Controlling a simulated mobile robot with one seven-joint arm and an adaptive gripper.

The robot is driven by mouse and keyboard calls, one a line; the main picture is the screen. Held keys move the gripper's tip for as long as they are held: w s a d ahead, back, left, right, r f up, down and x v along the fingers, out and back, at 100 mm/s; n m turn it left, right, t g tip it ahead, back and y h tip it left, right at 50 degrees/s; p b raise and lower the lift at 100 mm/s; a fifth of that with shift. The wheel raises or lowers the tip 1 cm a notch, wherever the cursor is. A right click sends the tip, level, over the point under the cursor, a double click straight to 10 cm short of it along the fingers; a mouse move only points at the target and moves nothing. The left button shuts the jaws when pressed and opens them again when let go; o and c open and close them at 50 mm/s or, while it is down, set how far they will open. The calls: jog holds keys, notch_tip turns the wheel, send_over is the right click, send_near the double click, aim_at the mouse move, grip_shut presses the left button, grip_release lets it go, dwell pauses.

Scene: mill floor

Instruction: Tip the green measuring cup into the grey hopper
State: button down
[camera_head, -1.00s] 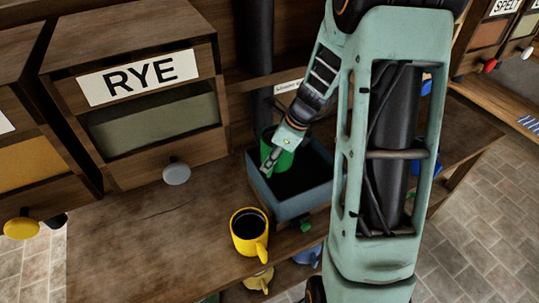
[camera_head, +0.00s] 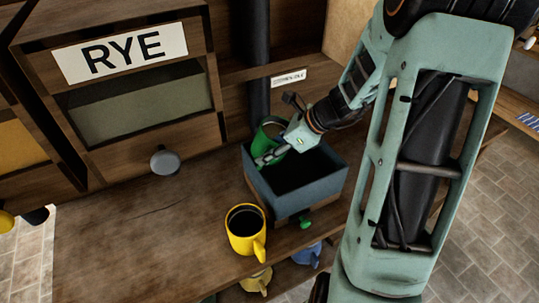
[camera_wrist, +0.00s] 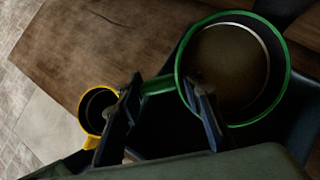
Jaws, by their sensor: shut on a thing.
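The green measuring cup (camera_head: 263,137) is over the back left part of the grey hopper (camera_head: 305,196), at its rim. My gripper (camera_head: 268,158) is shut on the cup's handle (camera_wrist: 158,85). In the wrist view the cup's round mouth (camera_wrist: 228,65) faces the camera and shows a brown inside; I cannot tell how full it is. The cup looks near upright or slightly tilted. The hopper is an open, blue-grey square box with a dark inside; its bottom is too dark to make out.
A yellow mug (camera_head: 246,232) with dark contents stands on the wooden bench just front left of the hopper. The RYE bin (camera_head: 140,105) with a grey knob (camera_head: 165,161) is behind at left. A dark vertical pipe (camera_head: 257,60) rises behind the cup. The bench's left part is clear.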

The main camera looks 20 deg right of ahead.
aim_at(276, 145)
jog(key=shift+w+a+r+t+y+b, duration=0.35)
jog(key=shift+r+t+y+b, duration=0.3)
jog(key=shift+b, duration=0.95)
jog(key=shift+w+a+f+y+b, duration=0.15)
jog(key=shift+w+f+y+b, duration=0.1)
jog(key=shift+b, duration=0.3)
jog(key=shift+s+d+b, duration=0.2)
jog(key=shift+d+b, duration=0.05)
jog(key=shift+b, duration=0.3)
jog(key=shift+r+t+y+b, duration=0.1)
jog(key=shift+t+y+b, duration=0.3)
jog(key=shift+b, duration=0.2)
jog(key=shift+s+d+y+b, duration=0.15)
jog(key=shift+y+b, duration=0.15)
jog(key=shift+b, duration=0.2)
jog(key=y+b, duration=0.1)
jog(key=b, duration=0.1)
jog(key=t+y+b, duration=0.1)
jog(key=b, duration=0.1)
jog(key=r+t+b, duration=0.1)
jog(key=b, duration=0.1)
jog(key=shift+s+d+y+b, duration=0.15)
jog(key=shift+d+y+b, duration=0.15)
jog(key=shift+y, duration=0.1)
